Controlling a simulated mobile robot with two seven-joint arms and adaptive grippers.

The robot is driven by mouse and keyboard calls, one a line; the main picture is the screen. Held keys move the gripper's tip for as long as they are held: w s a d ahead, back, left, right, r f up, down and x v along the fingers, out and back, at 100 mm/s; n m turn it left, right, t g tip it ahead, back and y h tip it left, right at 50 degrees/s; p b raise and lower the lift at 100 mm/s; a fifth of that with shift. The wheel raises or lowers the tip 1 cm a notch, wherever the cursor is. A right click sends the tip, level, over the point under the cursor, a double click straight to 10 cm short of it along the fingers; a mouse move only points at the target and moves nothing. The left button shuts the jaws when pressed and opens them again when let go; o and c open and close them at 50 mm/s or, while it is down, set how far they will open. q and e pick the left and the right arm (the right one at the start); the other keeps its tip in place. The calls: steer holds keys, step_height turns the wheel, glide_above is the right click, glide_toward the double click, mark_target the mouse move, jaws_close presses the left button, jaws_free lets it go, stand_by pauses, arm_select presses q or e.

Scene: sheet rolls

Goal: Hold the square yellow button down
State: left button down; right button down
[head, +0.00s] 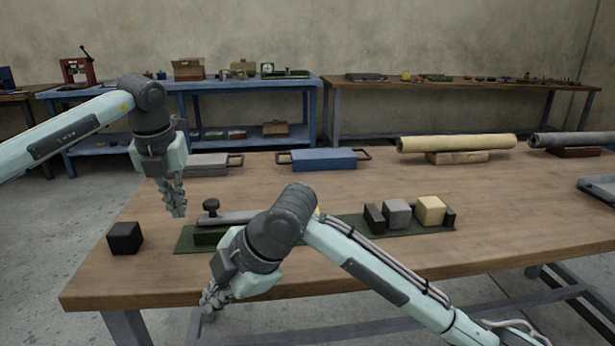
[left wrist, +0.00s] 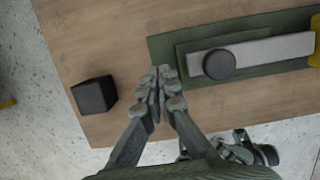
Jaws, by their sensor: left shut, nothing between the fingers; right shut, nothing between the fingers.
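A pale yellow square block (head: 431,210) stands on the right part of a long green board (head: 350,222), beside a grey block (head: 397,213). It is the only yellow square thing I can make out; whether it is a button I cannot tell. My left gripper (head: 178,212) is shut and empty, pointing down near the board's left end, well left of the yellow block. Its shut fingers also show in the left wrist view (left wrist: 162,75). My right gripper (head: 213,300) is shut and empty in front of the table's near edge. My right arm hides part of the board.
A round black knob (head: 211,206) on a grey bar sits on the board's left part. A black cube (head: 125,238) lies farther left. Grey and blue handled plates (head: 318,159) and a cream roll (head: 456,143) on a support stand behind. Bare tabletop lies between.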

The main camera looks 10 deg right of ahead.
steer(key=w+d+r+n, duration=0.1)
steer(key=w+r+n, duration=0.1)
steer(key=w, duration=0.1)
steer(key=w+d+r+n+h, duration=0.1)
steer(key=w+d+r+n, duration=0.1)
steer(key=w+d+r+n+t+h, duration=0.1)
steer(key=w+d+r+n, duration=0.1)
steer(key=w, duration=0.1)
steer(key=shift+w+r, duration=0.2)
steer(key=shift+w, duration=0.1)
steer(key=w+d+r+n+t+h, duration=0.2)
steer(key=w+d+r+n+h, duration=0.2)
steer(key=w+d+r+n, duration=0.5)
steer(key=shift+s+d+f+m, duration=0.2)
steer(key=shift+d+f+m, duration=0.45)
steer(key=shift+d+f, duration=0.25)
steer(key=shift+s+d+f+m, duration=0.15)
steer(key=shift+d+f+m, duration=0.55)
steer(key=shift+f, duration=0.25)
steer(key=shift+f, duration=0.15)
